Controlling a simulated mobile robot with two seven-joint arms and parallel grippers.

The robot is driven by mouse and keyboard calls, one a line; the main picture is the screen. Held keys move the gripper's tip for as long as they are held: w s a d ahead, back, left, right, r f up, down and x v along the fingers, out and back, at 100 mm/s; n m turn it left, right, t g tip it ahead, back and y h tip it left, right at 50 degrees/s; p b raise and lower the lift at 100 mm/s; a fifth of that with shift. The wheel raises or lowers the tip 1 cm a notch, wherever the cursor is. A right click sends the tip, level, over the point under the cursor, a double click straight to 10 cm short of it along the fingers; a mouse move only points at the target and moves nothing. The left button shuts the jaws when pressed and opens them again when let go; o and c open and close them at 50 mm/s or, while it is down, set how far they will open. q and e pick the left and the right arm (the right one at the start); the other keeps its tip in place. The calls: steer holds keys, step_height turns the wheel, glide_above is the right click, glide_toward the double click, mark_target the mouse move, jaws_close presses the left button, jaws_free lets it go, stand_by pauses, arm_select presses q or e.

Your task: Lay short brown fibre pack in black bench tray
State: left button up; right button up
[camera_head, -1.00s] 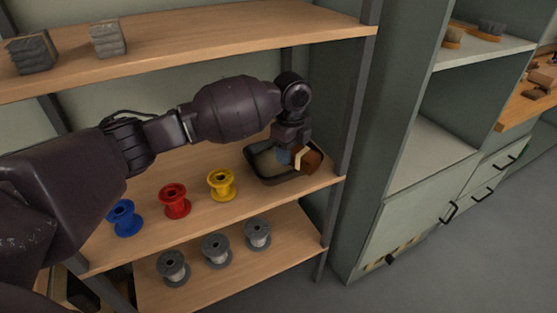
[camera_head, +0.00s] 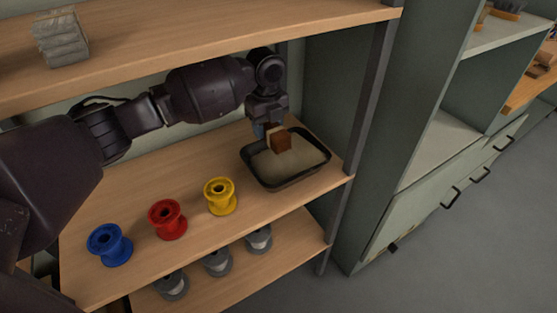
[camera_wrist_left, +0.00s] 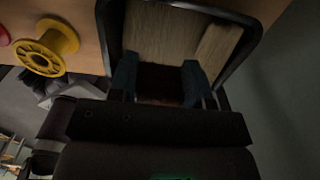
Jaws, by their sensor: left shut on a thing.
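My left gripper (camera_head: 268,128) is shut on a short brown fibre pack (camera_head: 281,142), which sticks out between the fingers. The pack is over the back part of a black tray (camera_head: 287,184) on the middle shelf. Pale fibre material (camera_head: 288,162) covers the tray floor. In the left wrist view the dark brown pack (camera_wrist_left: 160,84) sits between the blue fingertips, in front of the pale bundles (camera_wrist_left: 160,35) inside the tray's black rim (camera_wrist_left: 240,55). I cannot tell whether the pack touches the pale material. My right gripper is not in view.
Yellow (camera_head: 220,196), red (camera_head: 167,219) and blue (camera_head: 109,245) spools stand left of the tray. Grey spools (camera_head: 217,262) stand on the shelf below. A dark shelf post (camera_head: 367,100) is right of the tray. The upper shelf (camera_head: 210,38) hangs above my arm.

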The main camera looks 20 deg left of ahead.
arm_select(q)
steer(key=b, duration=0.1)
glide_above(269, 162)
step_height(269, 162, down, 5)
steer(key=shift+s+r, duration=0.1)
steer(key=shift+f, duration=0.55)
step_height(269, 162, down, 4)
steer(key=shift+r+b, duration=0.1)
steer(key=shift+b, duration=0.5)
steer(key=shift+f, duration=0.3)
steer(key=shift+r, duration=0.2)
steer(key=shift+f, duration=0.2)
steer(key=o, duration=0.9)
